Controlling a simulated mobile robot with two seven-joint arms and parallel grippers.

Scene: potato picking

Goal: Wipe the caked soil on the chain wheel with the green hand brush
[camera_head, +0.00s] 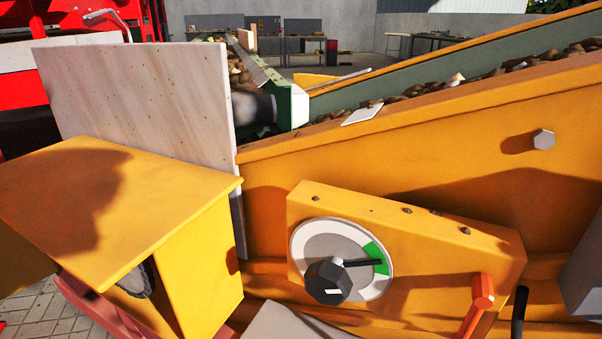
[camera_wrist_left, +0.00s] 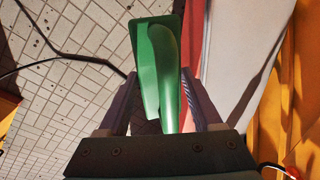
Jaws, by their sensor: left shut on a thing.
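The green hand brush (camera_wrist_left: 157,65) is in the left wrist view, between the two fingers of my left gripper (camera_wrist_left: 162,82). The gripper is shut on it, and the brush points away from the wrist above the paved floor. No bristles can be made out. In the head view, a dark grey rounded part (camera_head: 137,281) shows partly under the yellow cover at the lower left; it may be the chain wheel, but most of it is hidden. Caked soil on it cannot be made out. Neither gripper shows in the head view.
A yellow box cover (camera_head: 105,195) and an upright pale board (camera_head: 140,95) stand at left. A yellow panel holds a dial (camera_head: 320,245) with a black knob and an orange lever (camera_head: 481,295). A conveyor with potatoes (camera_head: 410,90) runs behind. Paved floor (camera_wrist_left: 70,75) lies below.

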